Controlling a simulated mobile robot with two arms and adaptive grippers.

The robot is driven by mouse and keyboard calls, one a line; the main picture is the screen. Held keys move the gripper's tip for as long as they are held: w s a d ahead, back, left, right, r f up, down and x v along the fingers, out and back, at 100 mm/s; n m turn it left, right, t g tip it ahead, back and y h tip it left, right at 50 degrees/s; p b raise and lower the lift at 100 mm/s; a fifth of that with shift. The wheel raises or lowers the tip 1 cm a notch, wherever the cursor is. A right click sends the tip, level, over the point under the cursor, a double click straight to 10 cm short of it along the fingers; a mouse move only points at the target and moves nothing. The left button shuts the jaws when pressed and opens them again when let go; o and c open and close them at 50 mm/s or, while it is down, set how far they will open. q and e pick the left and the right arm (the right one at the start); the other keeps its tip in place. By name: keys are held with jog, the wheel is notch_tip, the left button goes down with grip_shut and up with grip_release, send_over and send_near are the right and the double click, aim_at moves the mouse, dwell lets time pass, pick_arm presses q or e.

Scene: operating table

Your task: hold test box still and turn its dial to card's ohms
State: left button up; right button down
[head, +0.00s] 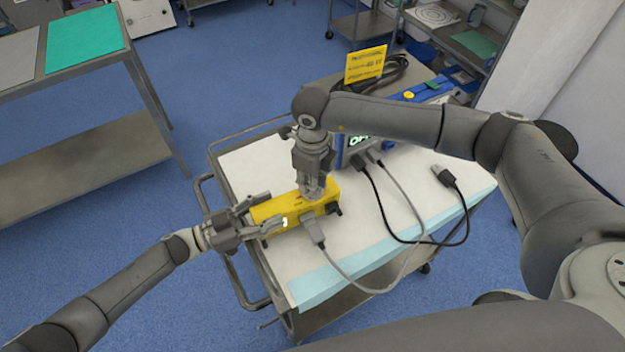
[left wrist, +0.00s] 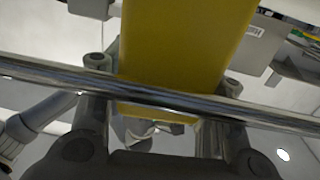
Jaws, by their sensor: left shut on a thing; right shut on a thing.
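The yellow test box (head: 292,211) lies on the white-covered cart top. My left gripper (head: 255,216) is shut on its left end, one finger along each side. In the left wrist view the yellow box (left wrist: 182,45) stands between the fingers of my left gripper (left wrist: 160,105). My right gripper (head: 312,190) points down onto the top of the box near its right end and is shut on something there. The dial is hidden under it. A lit display shows partly on the box's near side, its digits unreadable. The yellow card (head: 365,65) stands at the back; its writing is too small to read.
A blue device (head: 354,148) with a green display stands behind the box, partly hidden by my right arm. A grey cable (head: 385,215) and a black cable (head: 380,205) loop over the cart's right half. The cart's rail (left wrist: 160,100) crosses the left wrist view.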

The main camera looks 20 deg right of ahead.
jog(key=shift+n, duration=1.1)
jog(key=c, duration=1.2)
grip_release()
jog(key=shift+c, duration=0.2)
jog(key=shift+r, duration=0.15)
notch_tip(320, 180, up, 12)
